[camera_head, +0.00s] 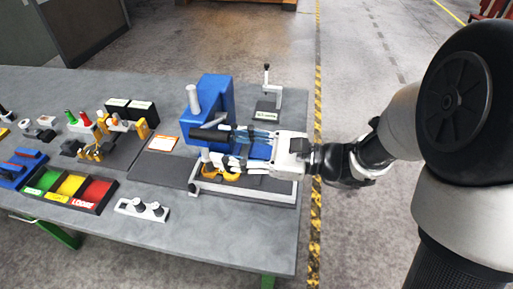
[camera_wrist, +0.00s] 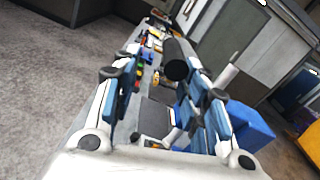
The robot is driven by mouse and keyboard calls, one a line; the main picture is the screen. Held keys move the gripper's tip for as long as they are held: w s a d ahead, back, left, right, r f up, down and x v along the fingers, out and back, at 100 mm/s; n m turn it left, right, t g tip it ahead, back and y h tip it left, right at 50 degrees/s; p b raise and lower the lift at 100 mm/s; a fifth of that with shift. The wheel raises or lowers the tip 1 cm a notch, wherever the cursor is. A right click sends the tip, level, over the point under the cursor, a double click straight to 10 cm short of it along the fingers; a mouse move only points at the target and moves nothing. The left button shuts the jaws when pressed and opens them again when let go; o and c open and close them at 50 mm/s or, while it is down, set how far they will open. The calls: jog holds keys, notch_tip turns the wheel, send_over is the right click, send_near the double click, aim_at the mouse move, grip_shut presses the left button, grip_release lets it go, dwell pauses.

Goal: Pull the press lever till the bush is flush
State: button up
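The blue press (camera_head: 218,92) stands near the table's right end, with a pale upright rod on its left side. A black cylindrical lever grip (camera_head: 207,134) sticks out from its front; in the wrist view the grip (camera_wrist: 177,62) appears end-on, nearer the right finger. My gripper (camera_head: 219,146) reaches in from the right with its fingers spread. In the wrist view my gripper (camera_wrist: 160,75) shows a wide gap and does not clasp the grip. A yellow part (camera_head: 222,173) lies below the fingers, partly covered. I cannot make out the bush or its height.
A small stand (camera_head: 267,105) with an upright lever is behind the press. A white block with dark knobs (camera_head: 142,209) lies at the front. Coloured bins (camera_head: 70,187) and a fixture (camera_head: 92,150) stand left. The front right tabletop is clear.

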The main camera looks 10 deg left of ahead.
jog(key=s+d, duration=0.1)
jog(key=d, duration=0.7)
jog(key=shift+s+d+r, duration=0.15)
jog(key=shift+r, duration=0.15)
jog(key=s+d+f+n+g+h, duration=0.1)
jog(key=s+f+n+g+h, duration=0.1)
jog(key=s+n+h, duration=0.4)
jog(key=s+d+f+n+g+h, duration=0.1)
jog(key=s+f+n+g+h, duration=0.15)
jog(key=s, duration=0.55)
jog(key=d+r+n+t+h, duration=0.1)
jog(key=d+n+t+h, duration=0.6)
jog(key=d, duration=0.6)
jog(key=shift+w+d+r+t+h, duration=0.2)
jog(key=shift+w+d+t+h, duration=0.15)
jog(key=shift+h, duration=0.9)
